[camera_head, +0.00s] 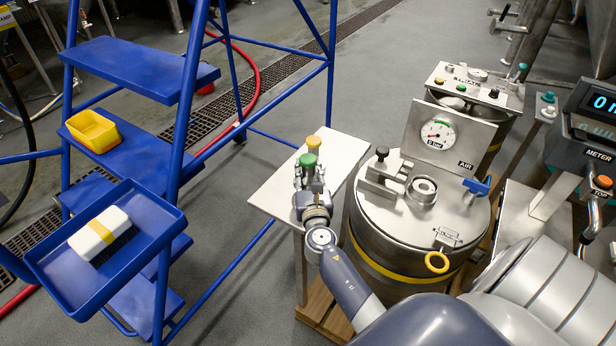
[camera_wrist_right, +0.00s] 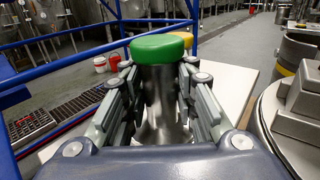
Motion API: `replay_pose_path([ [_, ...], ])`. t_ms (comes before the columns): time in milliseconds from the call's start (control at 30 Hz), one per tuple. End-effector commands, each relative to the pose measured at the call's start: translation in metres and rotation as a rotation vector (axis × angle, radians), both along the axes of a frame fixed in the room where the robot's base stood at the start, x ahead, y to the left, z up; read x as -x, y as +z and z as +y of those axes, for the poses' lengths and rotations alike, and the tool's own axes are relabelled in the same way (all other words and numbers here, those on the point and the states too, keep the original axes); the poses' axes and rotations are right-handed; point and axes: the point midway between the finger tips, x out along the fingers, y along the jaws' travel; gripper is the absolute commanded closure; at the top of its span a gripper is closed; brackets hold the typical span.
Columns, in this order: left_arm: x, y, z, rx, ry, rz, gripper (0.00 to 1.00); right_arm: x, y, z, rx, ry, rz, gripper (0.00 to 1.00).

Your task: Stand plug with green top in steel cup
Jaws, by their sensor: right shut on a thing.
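The plug with the green top (camera_head: 308,161) is upright over the white side plate (camera_head: 346,150) in the head view. In the right wrist view the green top (camera_wrist_right: 158,48) sits on a steel body (camera_wrist_right: 160,90) between my fingers. My right gripper (camera_head: 310,178) is shut on that plug; I cannot tell whether its base touches the plate. A steel cup (camera_head: 423,187), round and open-topped, stands on the round drum lid (camera_head: 400,225) to the right. My left gripper is not in view.
A yellow-topped plug (camera_head: 313,143) stands just behind the green one. On the drum, a clamp block (camera_head: 384,172), a gauge panel (camera_head: 440,136) and a blue valve handle (camera_head: 476,186) surround the cup. A blue ladder (camera_head: 185,100) with trays stands at the left.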

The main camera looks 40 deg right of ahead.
Motion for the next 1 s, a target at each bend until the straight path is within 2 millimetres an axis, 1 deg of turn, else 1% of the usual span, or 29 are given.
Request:
replay_pose_path([
  [33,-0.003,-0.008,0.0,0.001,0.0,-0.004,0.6,0.0,-0.009,0.0,0.002,0.0,-0.001,1.0],
  [100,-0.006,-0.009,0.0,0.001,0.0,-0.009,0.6,0.0,-0.014,0.0,0.003,0.0,-0.001,1.0],
  [300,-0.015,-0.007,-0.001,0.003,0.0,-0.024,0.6,0.0,-0.013,0.0,0.001,0.0,-0.003,1.0],
  [500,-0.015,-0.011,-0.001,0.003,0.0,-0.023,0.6,0.0,-0.017,0.0,0.002,0.0,-0.002,1.0],
  [533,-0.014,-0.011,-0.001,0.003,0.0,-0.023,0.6,0.0,-0.018,0.0,0.001,0.0,0.0,0.71],
  [567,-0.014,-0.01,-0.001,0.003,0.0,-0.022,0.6,0.0,-0.017,0.0,0.001,0.0,0.0,0.65],
  [600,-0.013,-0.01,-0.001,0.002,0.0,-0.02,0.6,0.0,-0.017,0.0,0.001,0.0,0.0,0.56],
  [633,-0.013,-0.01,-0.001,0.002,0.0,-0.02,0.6,0.0,-0.017,0.0,0.001,0.0,0.0,0.54],
  [900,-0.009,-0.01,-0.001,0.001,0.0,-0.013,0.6,0.0,-0.017,0.0,0.0,0.0,-0.001,0.54],
  [1000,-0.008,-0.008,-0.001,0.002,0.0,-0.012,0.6,0.0,-0.014,0.001,0.0,0.0,-0.001,0.54],
])
